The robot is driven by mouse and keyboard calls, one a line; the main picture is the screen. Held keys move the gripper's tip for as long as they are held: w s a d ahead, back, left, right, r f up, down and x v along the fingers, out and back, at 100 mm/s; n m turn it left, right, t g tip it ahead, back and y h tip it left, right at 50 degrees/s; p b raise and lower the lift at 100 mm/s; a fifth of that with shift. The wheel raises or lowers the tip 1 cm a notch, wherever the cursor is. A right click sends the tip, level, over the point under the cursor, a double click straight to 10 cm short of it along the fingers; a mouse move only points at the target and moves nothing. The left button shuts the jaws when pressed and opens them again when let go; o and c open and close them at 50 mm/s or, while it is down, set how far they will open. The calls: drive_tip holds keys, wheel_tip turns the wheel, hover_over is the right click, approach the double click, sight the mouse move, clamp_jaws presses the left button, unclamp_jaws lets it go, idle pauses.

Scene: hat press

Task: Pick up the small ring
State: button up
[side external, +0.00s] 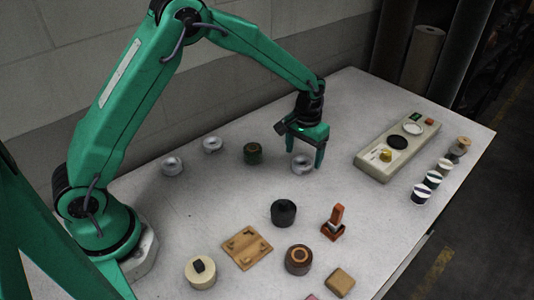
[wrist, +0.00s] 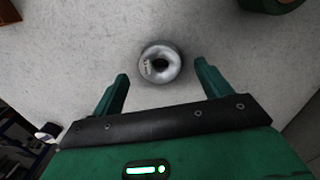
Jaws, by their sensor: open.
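A small silver ring (side external: 302,163) with a dark centre hole lies on the pale table beneath my gripper (side external: 301,147). In the wrist view the ring (wrist: 153,78) shows a small pale label on its left side. It appears between and slightly beyond the two green fingertips (wrist: 162,72), with a gap on each side. My gripper is open and empty, pointing down. In the side view one finger stands just right of the ring; I cannot tell the exact height above the table.
Two similar silver rings (side external: 172,165) (side external: 212,144) and a dark green round piece (side external: 253,153) lie to the left. A black round piece (side external: 284,212) and an orange tool (side external: 334,222) lie nearer. A beige panel (side external: 376,168) stands at right.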

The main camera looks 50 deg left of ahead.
sight(302, 165)
drive_tip(key=shift+f, duration=1.45)
drive_tip(key=c, duration=1.1)
